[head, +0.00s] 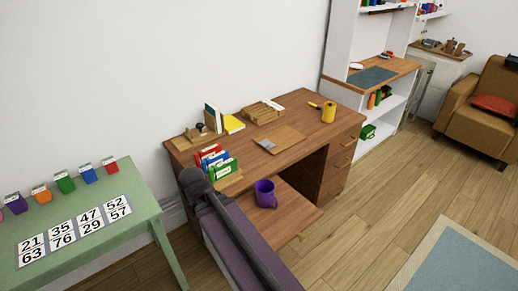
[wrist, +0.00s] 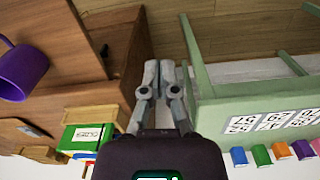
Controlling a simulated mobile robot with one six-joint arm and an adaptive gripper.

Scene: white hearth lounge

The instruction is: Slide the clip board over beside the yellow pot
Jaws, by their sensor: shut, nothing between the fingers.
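The clip board (head: 285,138), brown with a metal clip at its left end, lies flat on the wooden desk (head: 300,103). The yellow pot (head: 328,112) stands farther right on the same desk top, with a clear gap between them. Part of the clip board (wrist: 12,133) shows at the left edge of the wrist view. My gripper (wrist: 166,64) is shut and empty, in the air between the desk and the green table, away from the clip board. The head view shows my arm but not the gripper's fingers. The yellow pot is outside the wrist view.
A purple mug (head: 265,194) stands on the lower pull-out board (head: 292,206). Coloured files (head: 217,162) stand at the desk's front left. A green table (head: 130,186) with number cards is left.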

